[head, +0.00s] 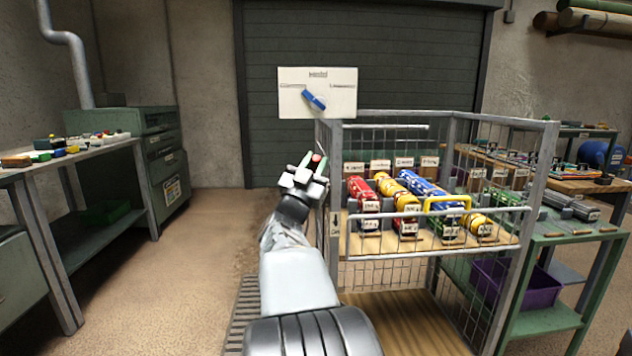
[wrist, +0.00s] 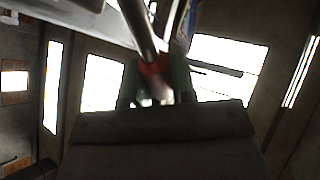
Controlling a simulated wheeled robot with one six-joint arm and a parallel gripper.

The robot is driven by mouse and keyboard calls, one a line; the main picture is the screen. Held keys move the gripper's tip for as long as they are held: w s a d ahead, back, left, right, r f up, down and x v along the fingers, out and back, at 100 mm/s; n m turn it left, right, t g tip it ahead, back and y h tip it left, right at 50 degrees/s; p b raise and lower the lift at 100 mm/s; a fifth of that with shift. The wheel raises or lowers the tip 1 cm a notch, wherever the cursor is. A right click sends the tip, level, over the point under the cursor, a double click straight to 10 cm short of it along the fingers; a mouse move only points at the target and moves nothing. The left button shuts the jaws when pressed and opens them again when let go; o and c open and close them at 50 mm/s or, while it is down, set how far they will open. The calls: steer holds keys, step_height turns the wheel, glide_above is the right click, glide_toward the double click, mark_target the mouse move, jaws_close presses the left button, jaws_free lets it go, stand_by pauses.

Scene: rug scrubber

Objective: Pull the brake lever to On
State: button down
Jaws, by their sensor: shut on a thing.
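My gripper (head: 311,163) is at the left front post of the wire cage cart (head: 335,180) in the head view. Its green-tipped fingers are shut on the red grip of a lever (head: 317,158), which I take to be the brake lever. In the wrist view the lever's grey rod (wrist: 138,28) runs down to the red grip (wrist: 152,70) between my fingers (wrist: 155,85). My fingers hide part of the grip. No On marking is readable on the lever or near it.
A white panel (head: 340,100) with a blue handle (head: 314,99) stands above the cart's left corner. The cart shelf holds red, yellow and blue items (head: 405,200). A bench (head: 75,158) with small parts is at left. The floor (head: 185,260) between is clear.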

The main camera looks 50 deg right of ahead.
steer(key=shift+s+a+f+m+g+h+b, duration=0.1)
steer(key=shift+s+f+m+g+h+b, duration=0.15)
steer(key=shift+m+g+b, duration=0.2)
steer(key=shift+w, duration=0.1)
steer(key=c, duration=0.9)
jaws_free()
steer(key=p+v, duration=0.1)
steer(key=v, duration=1.2)
steer(key=shift+a+f, duration=0.25)
steer(key=shift+a, duration=0.05)
steer(key=shift+t, duration=0.25)
